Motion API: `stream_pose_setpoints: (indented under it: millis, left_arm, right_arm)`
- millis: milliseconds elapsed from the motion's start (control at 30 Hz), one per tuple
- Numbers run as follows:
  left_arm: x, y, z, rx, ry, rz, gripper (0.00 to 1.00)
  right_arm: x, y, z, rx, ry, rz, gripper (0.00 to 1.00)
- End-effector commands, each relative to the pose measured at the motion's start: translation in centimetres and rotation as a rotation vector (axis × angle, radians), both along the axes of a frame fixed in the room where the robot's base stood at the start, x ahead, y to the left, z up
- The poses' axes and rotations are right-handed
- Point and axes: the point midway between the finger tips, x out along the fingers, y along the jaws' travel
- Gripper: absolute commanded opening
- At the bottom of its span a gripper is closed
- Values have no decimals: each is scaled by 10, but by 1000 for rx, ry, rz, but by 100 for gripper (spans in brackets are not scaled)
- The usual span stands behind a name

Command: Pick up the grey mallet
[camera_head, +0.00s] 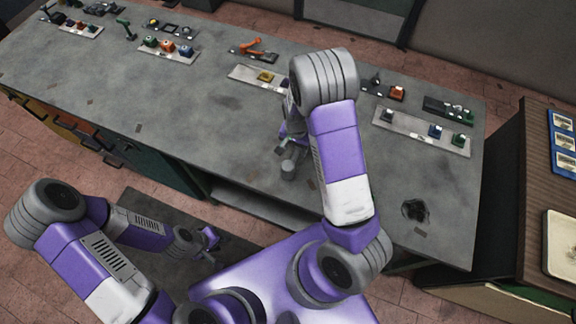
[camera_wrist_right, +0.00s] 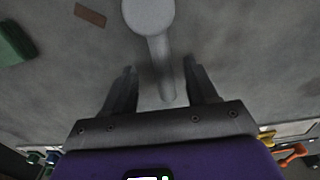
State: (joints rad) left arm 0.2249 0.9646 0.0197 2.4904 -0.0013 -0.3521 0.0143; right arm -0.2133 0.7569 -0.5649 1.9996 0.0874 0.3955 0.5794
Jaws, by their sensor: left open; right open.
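The grey mallet (camera_wrist_right: 148,14) shows in the right wrist view, with its round head beyond my fingertips and its handle (camera_wrist_right: 164,80) running back between the two fingers. In the head view its grey head (camera_head: 288,169) shows near the bench's front edge, and the rest is mostly hidden by my right arm. My right gripper (camera_wrist_right: 160,66) is open, with a finger on each side of the handle and visible gaps between. It also shows in the head view (camera_head: 291,148). My left gripper (camera_head: 213,241) is open and empty, low in front of the bench.
The grey bench (camera_head: 215,120) carries small tools and trays along its back, including an orange tool (camera_head: 253,47) and a tray with coloured blocks (camera_head: 425,130). A dark round patch (camera_head: 415,210) lies at the right. A wooden-topped cabinet (camera_head: 545,190) stands beyond the bench's right end.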

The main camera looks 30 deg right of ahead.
Motion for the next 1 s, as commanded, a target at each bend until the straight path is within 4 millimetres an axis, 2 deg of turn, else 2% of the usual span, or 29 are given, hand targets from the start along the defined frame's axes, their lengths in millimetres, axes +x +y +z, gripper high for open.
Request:
stream_pose_setpoints:
  millis: [400,700,767,1000]
  left_arm:
    - [0,0,-5,0,0,0,43]
    - [0,0,-5,0,0,0,43]
    - [0,0,-5,0,0,0,43]
    - [0,0,-5,0,0,0,43]
  right_arm:
    - [3,-1,-56,0,1,-1,57]
    - [3,-1,-60,1,-1,0,57]
    - [3,-1,-60,1,-1,0,50]
    - [3,-1,-60,1,-1,0,13]
